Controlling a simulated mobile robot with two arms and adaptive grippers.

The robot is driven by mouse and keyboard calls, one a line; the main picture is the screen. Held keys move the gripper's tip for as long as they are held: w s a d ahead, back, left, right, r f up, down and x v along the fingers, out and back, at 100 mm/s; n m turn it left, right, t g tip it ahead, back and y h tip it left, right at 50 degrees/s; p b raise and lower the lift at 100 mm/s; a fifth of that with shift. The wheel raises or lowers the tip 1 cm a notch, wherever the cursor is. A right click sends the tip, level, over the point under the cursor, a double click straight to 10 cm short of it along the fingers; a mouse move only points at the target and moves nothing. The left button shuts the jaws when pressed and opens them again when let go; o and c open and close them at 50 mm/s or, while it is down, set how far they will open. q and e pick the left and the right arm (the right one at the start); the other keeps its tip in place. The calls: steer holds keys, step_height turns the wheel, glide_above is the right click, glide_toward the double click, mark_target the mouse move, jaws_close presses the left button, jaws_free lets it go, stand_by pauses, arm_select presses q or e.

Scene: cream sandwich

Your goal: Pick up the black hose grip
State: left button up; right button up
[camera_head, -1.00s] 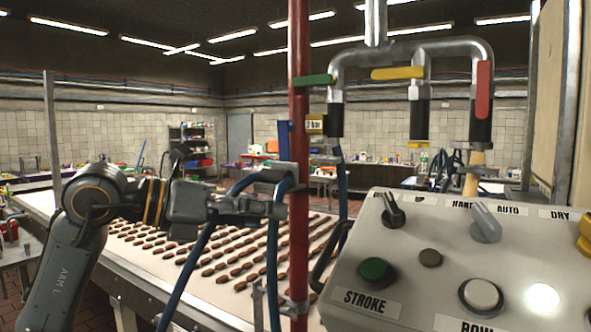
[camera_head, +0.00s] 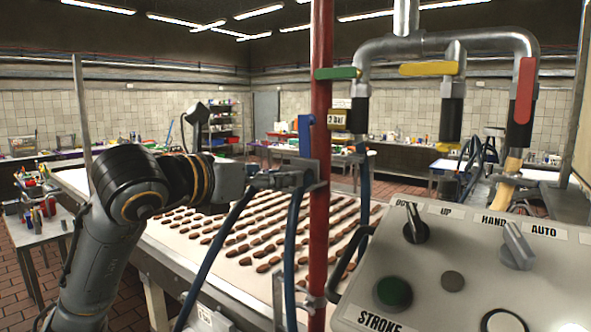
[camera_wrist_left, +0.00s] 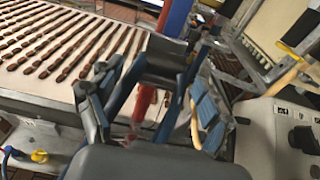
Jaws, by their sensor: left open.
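My left gripper (camera_head: 288,178) is open at the red post (camera_head: 321,90), level with the grey bracket (camera_head: 312,162) there. Blue hoses (camera_head: 294,240) hang below it. In the left wrist view the fingers of my left gripper (camera_wrist_left: 160,110) are spread, with part of the red post (camera_wrist_left: 144,103) between them. A dark block (camera_wrist_left: 166,50) shows just beyond the fingers; I cannot tell whether it is the black hose grip or part of the bracket. The gripper hides much of this spot in the head view. My right gripper is not in view.
A conveyor (camera_head: 215,258) with rows of brown pieces lies behind the arm. A grey control box (camera_head: 455,285) with knobs and buttons stands at the right front. Overhead pipes (camera_head: 440,45) with coloured valve handles and black sleeves hang at the right. A side table (camera_head: 48,228) holds bottles at the left.

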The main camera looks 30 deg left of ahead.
mark_target(290, 168)
arm_select(q)
steer(key=w+p, duration=0.1)
steer(key=w, duration=0.1)
steer(key=w+d+p, duration=0.1)
steer(key=w, duration=0.1)
steer(key=shift+w+p, duration=0.15)
steer(key=shift+p, duration=0.2)
steer(key=shift+w+f, duration=0.1)
steer(key=shift+w, duration=0.1)
steer(key=shift+s, duration=0.1)
steer(key=c, duration=1.3)
